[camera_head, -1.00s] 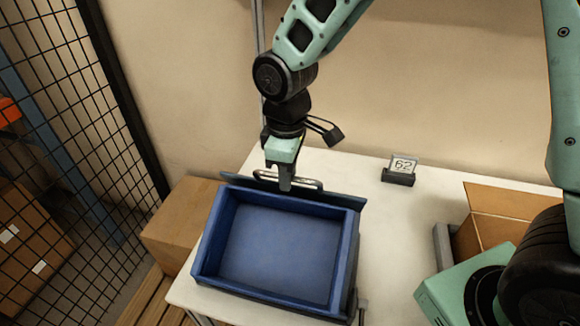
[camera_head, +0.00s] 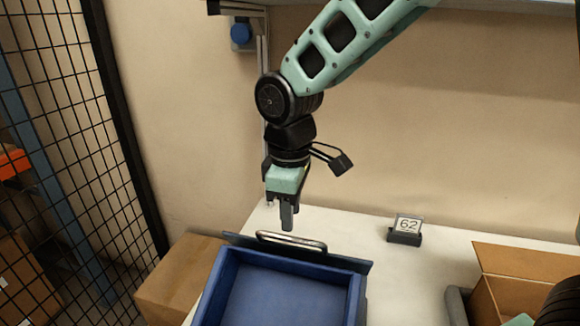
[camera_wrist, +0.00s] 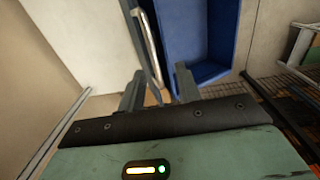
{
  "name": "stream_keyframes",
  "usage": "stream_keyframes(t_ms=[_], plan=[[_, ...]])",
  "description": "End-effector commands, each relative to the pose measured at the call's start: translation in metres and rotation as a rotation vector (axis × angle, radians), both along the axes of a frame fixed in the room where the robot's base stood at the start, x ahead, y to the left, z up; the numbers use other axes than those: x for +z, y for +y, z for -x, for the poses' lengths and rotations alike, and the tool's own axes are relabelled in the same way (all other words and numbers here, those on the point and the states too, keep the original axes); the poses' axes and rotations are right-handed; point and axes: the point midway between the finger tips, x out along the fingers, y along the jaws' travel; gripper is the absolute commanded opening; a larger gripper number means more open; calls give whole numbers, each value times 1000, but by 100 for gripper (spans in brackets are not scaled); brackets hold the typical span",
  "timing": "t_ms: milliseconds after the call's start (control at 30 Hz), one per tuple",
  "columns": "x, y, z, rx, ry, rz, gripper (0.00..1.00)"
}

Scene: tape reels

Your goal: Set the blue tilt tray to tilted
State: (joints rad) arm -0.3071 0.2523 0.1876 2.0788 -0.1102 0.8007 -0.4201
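The blue tilt tray (camera_head: 290,292) is on the white table, its front cut off by the lower edge of the head view. A pale metal handle (camera_head: 291,241) runs along its dark blue back plate (camera_head: 345,263). How far the tray is tilted I cannot tell.
An open cardboard box (camera_head: 505,290) is at the right edge. Another cardboard box (camera_head: 180,275) is left of the table, near a black mesh fence (camera_head: 75,150). The wall is close behind.

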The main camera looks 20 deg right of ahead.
Motion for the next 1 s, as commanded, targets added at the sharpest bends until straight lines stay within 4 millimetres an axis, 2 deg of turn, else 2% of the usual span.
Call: stream_keyframes(t_ms=[100, 300, 500, 700, 1000], plan=[[29, 1, 0, -1, -8, -2, 34], [73, 2, 1, 0, -5, -3, 34], [102, 3, 3, 0, -1, 0, 34], [112, 3, 4, 1, 1, 0, 34], [112, 3, 4, 1, 1, 0, 34]])
